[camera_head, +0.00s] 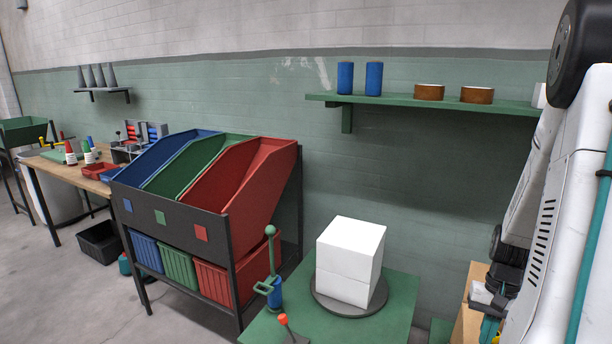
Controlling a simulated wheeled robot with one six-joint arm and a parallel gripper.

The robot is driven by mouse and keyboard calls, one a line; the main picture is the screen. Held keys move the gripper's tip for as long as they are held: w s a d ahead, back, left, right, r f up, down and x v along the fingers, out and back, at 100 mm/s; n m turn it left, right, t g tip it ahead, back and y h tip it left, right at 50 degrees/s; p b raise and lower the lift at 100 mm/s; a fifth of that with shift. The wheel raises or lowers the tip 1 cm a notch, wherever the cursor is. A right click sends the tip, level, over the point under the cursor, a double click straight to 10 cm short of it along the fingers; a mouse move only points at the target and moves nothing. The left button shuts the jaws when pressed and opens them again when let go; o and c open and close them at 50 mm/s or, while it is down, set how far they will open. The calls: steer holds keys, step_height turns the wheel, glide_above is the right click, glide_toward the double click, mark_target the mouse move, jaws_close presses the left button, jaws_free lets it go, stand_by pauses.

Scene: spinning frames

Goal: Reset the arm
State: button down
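My arm's white links (548,220) and a black joint (588,45) fill the right edge of the head view. Behind the lower link is a dark cluster of parts (508,278) with small pale and teal pieces. It may be the end of my arm, but it is mostly hidden. I cannot make out gripper fingers, or whether anything is held.
A green table (395,315) carries a white two-part block (350,255) on a dark round plate (349,296). A green-knobbed post and a red-knobbed lever (288,326) stand at its left. A bin rack (185,235) stands further left. A green wall shelf (420,102) holds blue and brown cylinders.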

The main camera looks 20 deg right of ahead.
steer(key=s+a+r+n+t+h, duration=0.1)
steer(key=a+r+n, duration=0.4)
steer(key=a+r, duration=0.7)
steer(key=s+a+r+n+t+h, duration=0.1)
steer(key=a+r+n, duration=0.3)
steer(key=a+r, duration=0.8)
steer(key=a+t, duration=0.1)
steer(key=a, duration=0.5)
steer(key=shift+n, duration=0.4)
steer(key=shift+d, duration=0.15)
